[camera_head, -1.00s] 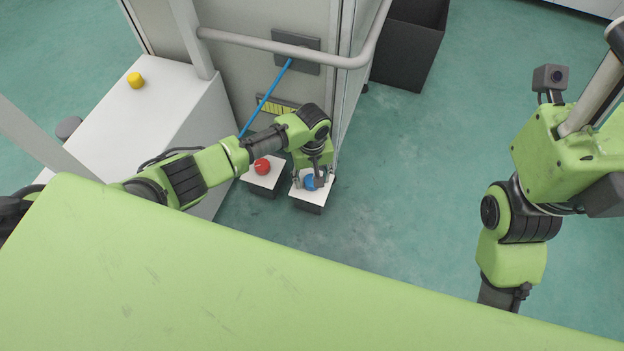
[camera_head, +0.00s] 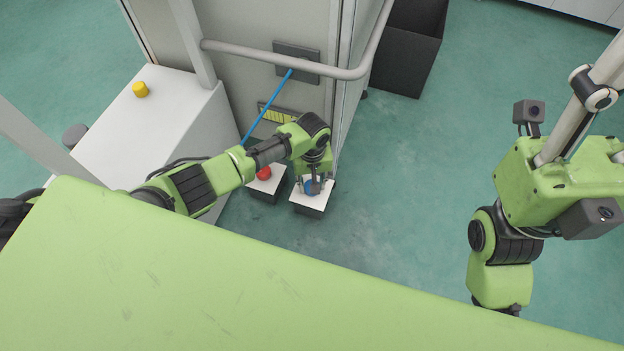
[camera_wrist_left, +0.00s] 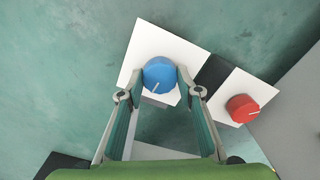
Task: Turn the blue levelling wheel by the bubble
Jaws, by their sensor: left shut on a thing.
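The blue wheel (camera_head: 312,187) sits on a white-topped block beside the cabinet. In the left wrist view the blue wheel (camera_wrist_left: 158,74) shows a pale pointer line near its lower edge. My left gripper (camera_head: 313,184) reaches down over it, and its fingers (camera_wrist_left: 161,80) are shut on the wheel's two sides. A yellow striped strip (camera_head: 275,113) on the cabinet wall may be the level; no bubble can be made out. My right arm is at the right; its gripper is out of sight.
A red knob (camera_wrist_left: 242,108) on a similar white-topped block stands close beside the blue one. A grey rail (camera_head: 290,61) and a blue rod (camera_head: 268,105) are above, near the arm. A black bin (camera_head: 408,50) stands behind. The floor to the right is clear.

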